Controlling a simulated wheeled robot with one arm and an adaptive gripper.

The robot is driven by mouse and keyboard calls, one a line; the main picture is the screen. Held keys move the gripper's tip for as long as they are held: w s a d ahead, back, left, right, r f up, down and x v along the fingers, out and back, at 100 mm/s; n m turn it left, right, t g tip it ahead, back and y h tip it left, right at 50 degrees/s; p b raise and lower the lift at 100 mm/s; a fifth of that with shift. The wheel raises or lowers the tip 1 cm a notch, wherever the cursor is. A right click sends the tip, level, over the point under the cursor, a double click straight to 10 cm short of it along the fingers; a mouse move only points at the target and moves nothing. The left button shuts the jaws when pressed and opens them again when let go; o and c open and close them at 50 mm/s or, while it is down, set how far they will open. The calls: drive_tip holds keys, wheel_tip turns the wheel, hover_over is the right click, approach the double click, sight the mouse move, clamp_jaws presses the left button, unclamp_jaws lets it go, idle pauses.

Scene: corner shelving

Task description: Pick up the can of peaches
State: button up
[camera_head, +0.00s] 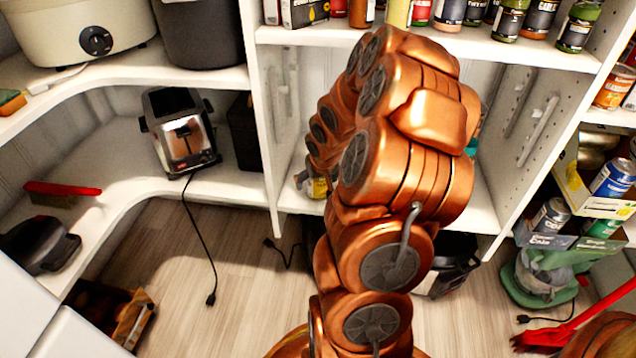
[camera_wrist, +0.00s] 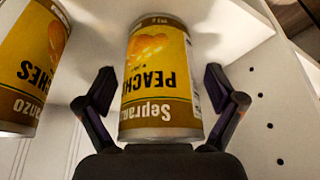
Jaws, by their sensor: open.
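A yellow and brown can of peaches (camera_wrist: 158,75) is in the middle of the wrist view, its label upside down. My gripper (camera_wrist: 159,80) is open, with one dark finger on each side of this can. Small gaps show between the fingers and the can. A second, similar can of peaches (camera_wrist: 32,65) is at the left edge of the wrist view, outside the fingers.
A white side panel with holes (camera_wrist: 265,110) stands right of the can in the wrist view. In the head view, jars and cans (camera_head: 510,20) line the shelf above. A toaster (camera_head: 182,130) sits on the left shelf, and a red broom (camera_head: 545,338) is at lower right.

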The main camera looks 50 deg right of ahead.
drive_tip(key=shift+c, duration=0.2)
drive_tip(key=c, duration=1.4)
